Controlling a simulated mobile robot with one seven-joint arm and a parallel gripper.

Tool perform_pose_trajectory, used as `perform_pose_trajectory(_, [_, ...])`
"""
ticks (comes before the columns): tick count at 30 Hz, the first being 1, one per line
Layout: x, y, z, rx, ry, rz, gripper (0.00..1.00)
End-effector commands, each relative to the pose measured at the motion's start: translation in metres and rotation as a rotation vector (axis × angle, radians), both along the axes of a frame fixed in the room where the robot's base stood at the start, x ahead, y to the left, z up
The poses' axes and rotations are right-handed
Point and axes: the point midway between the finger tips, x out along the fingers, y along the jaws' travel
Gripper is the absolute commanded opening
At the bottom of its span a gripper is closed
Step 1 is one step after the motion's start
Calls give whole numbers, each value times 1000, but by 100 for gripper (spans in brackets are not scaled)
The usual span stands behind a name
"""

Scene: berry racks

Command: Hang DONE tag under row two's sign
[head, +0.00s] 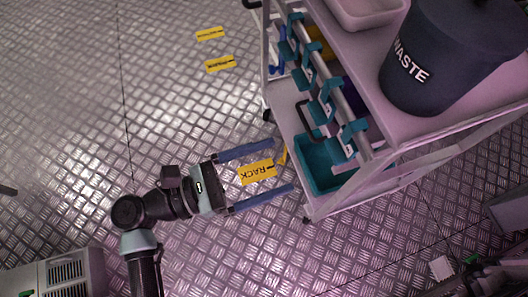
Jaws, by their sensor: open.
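My gripper (266,173) is open, its two long blue fingers spread apart and pointing right toward the cart. Nothing is visibly held between them. A yellow label reading RACK (257,172) shows between the fingers; it seems to lie on the floor, and I cannot tell how far above it my gripper is. Two more yellow labels, an upper one (209,33) and a lower one (219,64), are on the floor at the top; their lettering is too small to read. I cannot make out a DONE tag or row two's sign.
A light-framed cart (440,125) stands at right with a teal hook rail (320,85), a teal bin (318,172) on its lower shelf and a dark WASTE bin (428,70) on top. A grey vented box (65,272) sits at lower left. The metal floor at left is clear.

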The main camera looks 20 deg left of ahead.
Motion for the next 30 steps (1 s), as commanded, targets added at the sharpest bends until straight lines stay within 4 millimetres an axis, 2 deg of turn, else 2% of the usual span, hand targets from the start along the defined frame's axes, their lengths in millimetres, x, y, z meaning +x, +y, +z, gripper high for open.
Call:
perform_pose_trajectory(3, [-8, 1, -8, 35, 9, -21, 92])
perform_pose_trajectory(8, [-2, -9, -8, 37, 8, -24, 92])
perform_pose_trajectory(30, [50, -79, -8, 35, 6, -23, 92])
